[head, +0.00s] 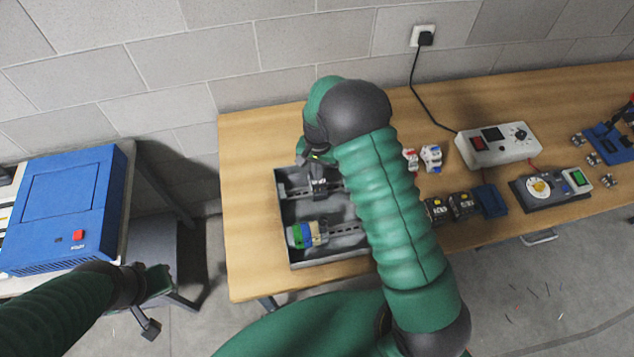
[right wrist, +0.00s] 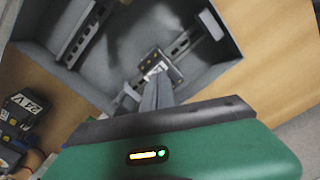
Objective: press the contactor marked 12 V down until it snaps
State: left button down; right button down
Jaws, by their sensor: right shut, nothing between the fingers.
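A dark contactor (right wrist: 162,66) with a pale label sits at a rail (right wrist: 184,42) inside the grey box in the right wrist view. Its marking is too small to read, and I cannot tell whether it is seated on the rail. My right gripper (right wrist: 155,88) is shut and empty, its fingertips right at the contactor's near edge; whether they touch is unclear. In the head view the right gripper (head: 318,185) is over the upper rail of the grey box (head: 318,264), partly covered by my arm. My left gripper (head: 154,302) is at the lower left, away from the box.
Green, blue and beige terminal blocks (head: 306,235) stand on the lower rail. Dark contactors (head: 436,209) lie on the table right of the box; one reads 24 V (right wrist: 24,103). A white power unit (head: 500,146) stands farther right. A blue machine (head: 66,207) is at left.

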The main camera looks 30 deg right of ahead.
jog(key=shift+w, duration=0.1)
jog(key=shift+r, duration=0.1)
notch_tip(320, 180, up, 8)
jog(key=p, duration=0.6)
dwell(0.4)
jog(key=s+a+n+t+b, duration=0.1)
jog(key=s+n+b, duration=0.3)
jog(key=s, duration=0.5)
jog(key=s+a+n+t+b, duration=0.1)
jog(key=s+a+n+b, duration=0.3)
jog(key=s, duration=0.5)
jog(key=n+b, duration=0.1)
jog(key=b, duration=0.1)
jog(key=shift+a+t+b, duration=0.3)
jog(key=shift+a+b, duration=0.05)
